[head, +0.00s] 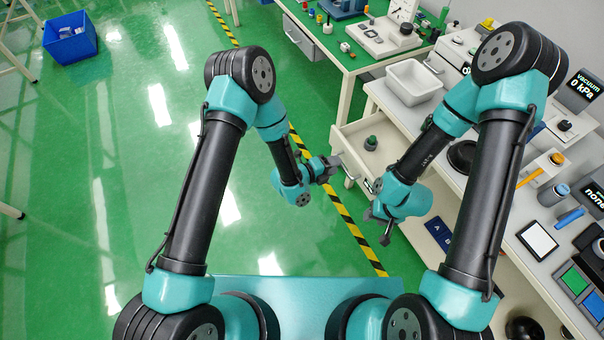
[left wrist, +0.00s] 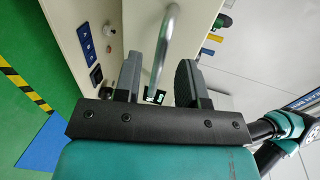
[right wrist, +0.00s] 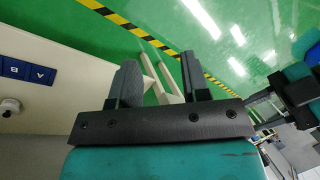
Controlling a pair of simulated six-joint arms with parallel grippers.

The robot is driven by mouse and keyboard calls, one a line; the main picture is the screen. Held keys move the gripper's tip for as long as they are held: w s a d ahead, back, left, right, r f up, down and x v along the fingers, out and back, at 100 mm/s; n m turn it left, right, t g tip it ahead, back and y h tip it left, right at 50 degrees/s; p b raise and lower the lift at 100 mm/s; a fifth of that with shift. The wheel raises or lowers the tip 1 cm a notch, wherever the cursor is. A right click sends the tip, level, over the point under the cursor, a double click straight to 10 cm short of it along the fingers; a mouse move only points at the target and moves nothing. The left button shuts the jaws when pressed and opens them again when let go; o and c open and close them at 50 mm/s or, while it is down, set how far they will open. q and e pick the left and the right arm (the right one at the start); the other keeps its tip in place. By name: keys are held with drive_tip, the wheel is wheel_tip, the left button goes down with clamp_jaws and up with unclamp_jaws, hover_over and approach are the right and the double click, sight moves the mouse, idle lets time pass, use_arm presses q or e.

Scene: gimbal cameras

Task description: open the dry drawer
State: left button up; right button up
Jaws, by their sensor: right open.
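The drawer (head: 345,140) stands pulled out from the white bench in the head view, with a green-topped item (head: 370,143) inside. I cannot read its label clearly. My left gripper (head: 333,166) is at the drawer's front. In the left wrist view its open fingers (left wrist: 158,85) stand on either side of a curved metal handle (left wrist: 168,40), with gaps beside the bar. A small dark label (left wrist: 155,97) with light lettering shows between the fingers, partly hidden. My right gripper (head: 379,228) is open and empty, in front of the bench and apart from the drawer.
A white tray (head: 413,82) sits on the bench top above the drawer. Blue plates marked A and B (right wrist: 28,71) are on the bench front by my right gripper. A tablet (head: 537,240) and instruments crowd the bench.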

use_arm(q)
drive_tip(key=v, duration=1.4)
drive_tip(key=x, duration=1.5)
drive_tip(key=shift+w+d, duration=0.15)
drive_tip(key=shift+d, duration=0.1)
drive_tip(key=v, duration=1.2)
drive_tip(key=shift+a, duration=0.2)
drive_tip(key=shift+d, duration=0.15)
drive_tip(key=x, duration=1.3)
drive_tip(key=shift+w+d+f, duration=0.1)
drive_tip(key=shift+w+d, duration=0.05)
drive_tip(key=shift+d, duration=0.1)
idle(2.1)
